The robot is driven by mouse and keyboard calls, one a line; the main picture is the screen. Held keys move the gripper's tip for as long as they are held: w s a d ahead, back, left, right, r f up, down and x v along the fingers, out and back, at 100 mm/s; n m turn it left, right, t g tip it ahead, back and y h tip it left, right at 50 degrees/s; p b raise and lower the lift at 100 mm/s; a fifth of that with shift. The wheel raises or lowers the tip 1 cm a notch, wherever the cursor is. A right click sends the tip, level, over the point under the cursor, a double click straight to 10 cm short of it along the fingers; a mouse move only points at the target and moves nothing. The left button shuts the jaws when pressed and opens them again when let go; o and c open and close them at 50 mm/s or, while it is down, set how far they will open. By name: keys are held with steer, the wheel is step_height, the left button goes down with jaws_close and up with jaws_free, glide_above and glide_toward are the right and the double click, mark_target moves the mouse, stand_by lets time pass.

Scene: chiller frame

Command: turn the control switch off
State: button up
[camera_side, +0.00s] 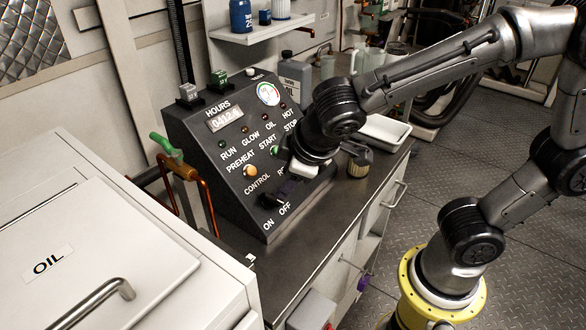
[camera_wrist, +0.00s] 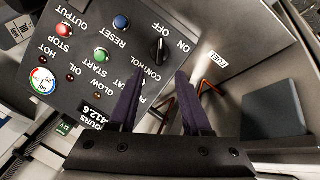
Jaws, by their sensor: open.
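The control switch is a black rotary knob on the sloped dark panel. In the side view the switch (camera_side: 270,201) sits low on the panel, above the ON and OFF labels. In the wrist view the switch (camera_wrist: 158,49) lies just beyond the fingertips, roughly centred between them, with its grip bar running nearly up and down. I cannot tell which label it points to. My gripper (camera_wrist: 159,76) is open and empty, its two dark purple fingers apart over the CONTROL lettering. In the side view my gripper (camera_side: 289,188) is close to the panel, right of the switch; contact is unclear.
The control panel (camera_side: 190,128) has lamps, coloured buttons and a round gauge (camera_side: 268,94). A green-handled lever (camera_side: 166,146) and copper pipes stand left of it. A white OIL cabinet (camera_side: 120,235) is at the front left. A white tray (camera_side: 385,130) lies on the bench behind.

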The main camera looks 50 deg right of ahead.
steer(key=v, duration=0.3)
steer(key=shift+s+r, duration=0.15)
steer(key=shift+r, duration=0.1)
steer(key=s+d+r+m, duration=0.2)
steer(key=d+m, duration=0.1)
steer(key=d, duration=0.3)
steer(key=s+d+r+m, duration=0.2)
steer(key=s+d, duration=0.1)
steer(key=d, duration=0.2)
steer(key=s+f+y, duration=0.2)
steer(key=s+f, duration=0.1)
steer(key=s, duration=0.4)
steer(key=shift+s+a, duration=0.4)
steer(key=shift+a, duration=0.1)
steer(key=shift+r, duration=0.1)
